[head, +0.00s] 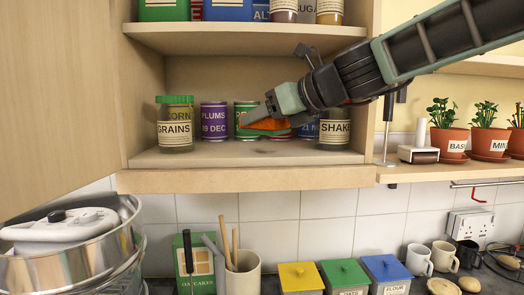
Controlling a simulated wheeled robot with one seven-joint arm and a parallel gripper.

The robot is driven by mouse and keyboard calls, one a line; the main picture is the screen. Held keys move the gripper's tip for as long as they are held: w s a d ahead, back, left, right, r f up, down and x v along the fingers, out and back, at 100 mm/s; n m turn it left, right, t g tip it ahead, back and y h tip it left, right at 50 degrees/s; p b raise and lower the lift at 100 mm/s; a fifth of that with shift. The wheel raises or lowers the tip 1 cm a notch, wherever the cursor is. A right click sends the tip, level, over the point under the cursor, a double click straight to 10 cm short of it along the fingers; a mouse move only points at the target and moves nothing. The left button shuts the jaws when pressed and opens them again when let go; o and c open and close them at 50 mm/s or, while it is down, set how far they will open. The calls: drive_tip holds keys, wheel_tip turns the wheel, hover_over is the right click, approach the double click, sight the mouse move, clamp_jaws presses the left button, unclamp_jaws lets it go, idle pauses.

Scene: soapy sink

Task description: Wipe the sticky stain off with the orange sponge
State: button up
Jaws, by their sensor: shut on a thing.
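My gripper (262,119) reaches in from the upper right and is shut on the orange sponge (268,125). It holds the sponge inside the open cupboard, above the lower shelf (240,178) and in front of the jars and cans. The sponge's underside looks green or dark. A faint brownish patch (268,153), perhaps the sticky stain, shows on the shelf board below the sponge. The sponge appears to be above it, not touching; the exact gap is hard to judge.
A grains jar (175,124), a plums can (214,122), a green can (243,108) and a shaker jar (335,130) stand along the shelf. An upper shelf (245,38) lies above. Potted herbs (490,138) stand at right; several canisters stand below.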

sight(262, 148)
drive_tip(key=shift+f, duration=0.15)
drive_tip(key=shift+f+b, duration=2.05)
drive_tip(key=shift+f, duration=0.1)
drive_tip(key=shift+f, duration=0.1)
drive_tip(key=shift+w+r+p, duration=0.2)
drive_tip(key=shift+p, duration=0.1)
drive_tip(key=shift+w+r+p, duration=0.1)
drive_tip(key=shift+w+p, duration=0.75)
drive_tip(key=shift+w, duration=0.25)
drive_tip(key=shift+w+p, duration=1.15)
drive_tip(key=shift+w, duration=0.6)
drive_tip(key=shift+w+f+p, duration=0.2)
drive_tip(key=shift+w+p, duration=0.1)
drive_tip(key=shift+w, duration=0.2)
drive_tip(key=shift+f, duration=0.1)
